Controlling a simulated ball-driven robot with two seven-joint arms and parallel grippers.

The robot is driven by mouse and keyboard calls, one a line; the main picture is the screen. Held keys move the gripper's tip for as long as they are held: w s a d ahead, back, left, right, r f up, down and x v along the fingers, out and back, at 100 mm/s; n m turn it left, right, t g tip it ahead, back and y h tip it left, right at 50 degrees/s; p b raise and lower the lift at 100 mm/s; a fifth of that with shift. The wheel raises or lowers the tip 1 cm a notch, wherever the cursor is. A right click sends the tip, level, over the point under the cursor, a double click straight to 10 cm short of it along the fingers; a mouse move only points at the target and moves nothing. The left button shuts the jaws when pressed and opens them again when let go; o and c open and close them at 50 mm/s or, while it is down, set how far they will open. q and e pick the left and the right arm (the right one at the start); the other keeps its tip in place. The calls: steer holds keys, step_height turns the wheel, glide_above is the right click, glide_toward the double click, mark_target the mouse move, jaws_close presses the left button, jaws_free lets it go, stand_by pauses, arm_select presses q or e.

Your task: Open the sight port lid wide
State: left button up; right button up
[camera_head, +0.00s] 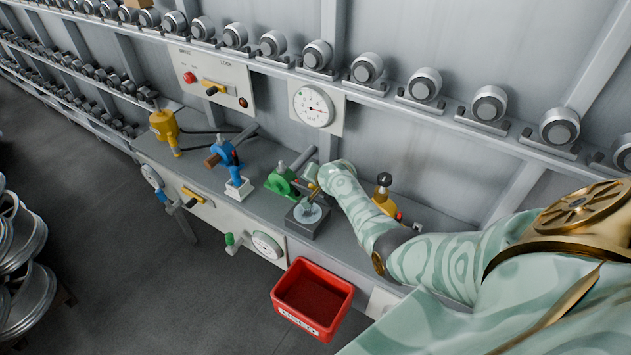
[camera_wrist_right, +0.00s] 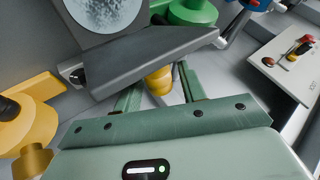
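The sight port is a dark block (camera_head: 308,229) on the bench with a round pale glass disc (camera_head: 307,212) on top. In the right wrist view the disc (camera_wrist_right: 103,12) shows at the top, above a dark grey slab (camera_wrist_right: 150,58). I cannot tell clearly which part is the lid or how far it stands open. My right gripper (camera_head: 314,186) is at the block's back edge. My left gripper is not in view.
A green clamp-like device (camera_head: 281,183) stands just left of the block, a yellow one (camera_head: 385,203) behind my right arm. A red bin (camera_head: 312,298) sits in front of the bench. A gauge (camera_head: 314,106) and a shelf of rollers line the wall.

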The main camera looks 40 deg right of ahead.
steer(key=p+v, duration=0.4)
steer(key=v, duration=0.3)
steer(key=shift+w+r+p, duration=0.1)
steer(key=shift+r+p, duration=0.1)
steer(key=shift+p, duration=0.15)
steer(key=p+v, duration=0.2)
steer(key=v, duration=0.7)
steer(key=shift+p, duration=0.3)
steer(key=shift+d+f, duration=0.1)
